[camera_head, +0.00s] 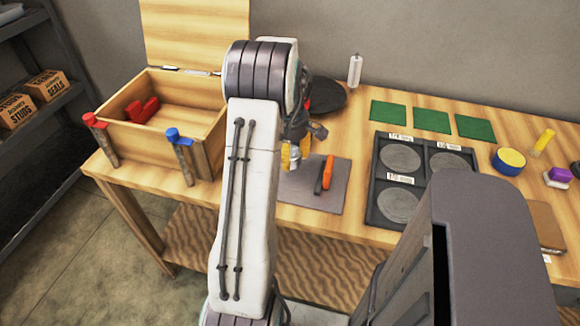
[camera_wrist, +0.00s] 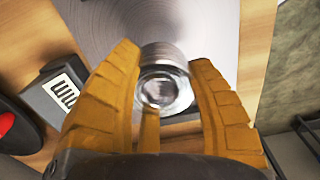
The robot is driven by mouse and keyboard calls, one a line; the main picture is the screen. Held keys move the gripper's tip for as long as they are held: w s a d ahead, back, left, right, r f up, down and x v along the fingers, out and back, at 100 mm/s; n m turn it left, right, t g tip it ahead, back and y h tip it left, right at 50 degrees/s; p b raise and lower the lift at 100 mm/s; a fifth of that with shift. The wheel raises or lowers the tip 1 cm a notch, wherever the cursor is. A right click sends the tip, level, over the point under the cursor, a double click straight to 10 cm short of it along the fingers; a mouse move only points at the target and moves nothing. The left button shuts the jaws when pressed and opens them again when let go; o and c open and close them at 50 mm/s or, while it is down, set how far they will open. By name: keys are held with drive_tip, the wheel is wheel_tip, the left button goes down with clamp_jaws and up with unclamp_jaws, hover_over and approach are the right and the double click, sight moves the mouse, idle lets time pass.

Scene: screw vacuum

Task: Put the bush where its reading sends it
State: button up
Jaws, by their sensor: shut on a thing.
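My gripper (camera_wrist: 165,95) has its two yellow fingers closed on the sides of a shiny metal bush (camera_wrist: 160,92) in the wrist view. The bush has a bright ring-shaped end and ridged sides. In the head view my arm mostly hides the gripper, and only a little yellow shows beside the grey mat. A dark tray (camera_head: 373,215) with several round grey places, each with a small white label, lies right of the arm. The label writing is too small to read surely.
A grey disc (camera_wrist: 105,20) and a grey block with a striped label (camera_wrist: 65,90) show under the gripper. An orange-handled tool (camera_head: 327,173) lies on a grey mat (camera_head: 310,200). An open wooden box (camera_head: 150,140) stands left. Green mats (camera_head: 432,120) lie at the back.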

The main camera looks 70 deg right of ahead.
sight(290, 173)
drive_tip(key=shift+f, duration=2)
drive_tip(key=shift+f, duration=0.1)
drive_tip(key=o, duration=1.2)
drive_tip(key=shift+f, duration=0.1)
wheel_tip(290, 173, up, 12)
drive_tip(key=p, duration=0.1)
drive_tip(key=shift+r, duration=0.2)
